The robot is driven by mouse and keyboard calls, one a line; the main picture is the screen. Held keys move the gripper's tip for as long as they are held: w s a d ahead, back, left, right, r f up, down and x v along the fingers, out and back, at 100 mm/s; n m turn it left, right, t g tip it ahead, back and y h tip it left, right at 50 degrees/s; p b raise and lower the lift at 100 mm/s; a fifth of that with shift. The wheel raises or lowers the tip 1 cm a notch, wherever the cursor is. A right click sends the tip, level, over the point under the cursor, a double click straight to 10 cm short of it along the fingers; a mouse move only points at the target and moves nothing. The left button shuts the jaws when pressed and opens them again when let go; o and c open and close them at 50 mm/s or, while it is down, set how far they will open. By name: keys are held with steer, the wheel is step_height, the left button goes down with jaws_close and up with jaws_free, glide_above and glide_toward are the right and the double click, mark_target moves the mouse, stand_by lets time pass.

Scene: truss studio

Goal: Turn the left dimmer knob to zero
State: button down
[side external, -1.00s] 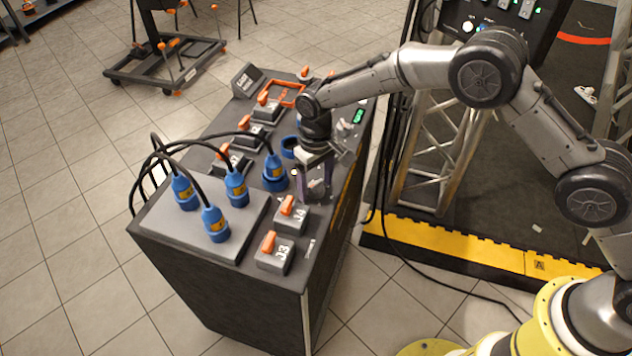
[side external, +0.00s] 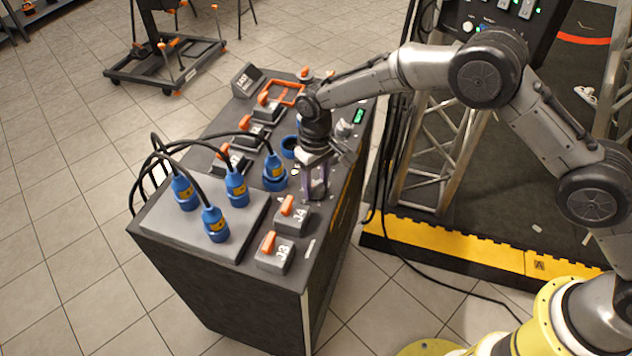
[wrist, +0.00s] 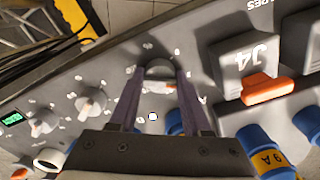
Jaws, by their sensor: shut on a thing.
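My gripper (side external: 316,195) points down at the console top, just behind the J4 switch. In the wrist view, the two purple fingers (wrist: 164,98) are shut on a grey round dimmer knob (wrist: 158,70). This knob is at the end of its row, nearest J4. White dial marks surround it, and a pale pointer shows between the fingers; its exact setting is unclear. In the side view the fingers hide this knob. Two more knobs, a middle one (wrist: 92,103) and a far one (wrist: 43,123), sit in the same row, free of the gripper.
The J4 switch (wrist: 248,62) with its orange lever is close beside the fingers. The J3 switch (side external: 272,252) is nearer the camera. Blue plugs (side external: 236,188) with black cables stand to the left. A green display (side external: 358,116) is past the far knob.

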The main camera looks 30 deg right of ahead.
mark_target(316, 183)
steer(key=n, duration=1.1)
stand_by(0.3)
steer(key=shift+n, duration=0.4)
steer(key=shift+c, duration=1.8)
jaws_free()
step_height(316, 183, up, 14)
